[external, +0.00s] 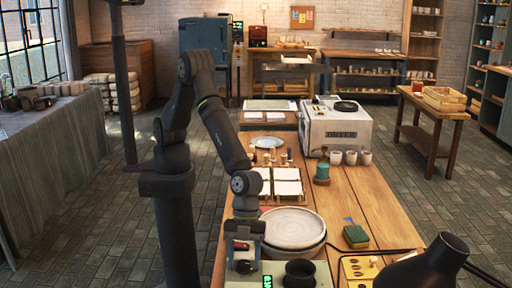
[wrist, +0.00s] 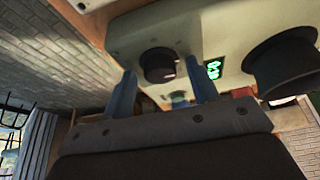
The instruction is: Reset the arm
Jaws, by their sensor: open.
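My gripper (wrist: 160,92) is open in the wrist view, with its two blue fingers apart and a dark round knob (wrist: 158,65) on a pale box (wrist: 130,35) beyond them. I cannot tell whether the fingers touch the knob. In the external view my gripper (external: 243,250) points down at the near end of the wooden table (external: 345,195), at the pale box with a green display (external: 267,281). Nothing shows held between the fingers. My arm reaches down from the left side of the table.
Beside my gripper, a dark cup-shaped piece (external: 300,272) stands on the pale box. A pale plate (external: 294,226) lies just behind. A green sponge (external: 355,235), a green bottle (external: 322,170) and several cups (external: 350,157) stand farther off. A black lamp (external: 435,262) is at the near right.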

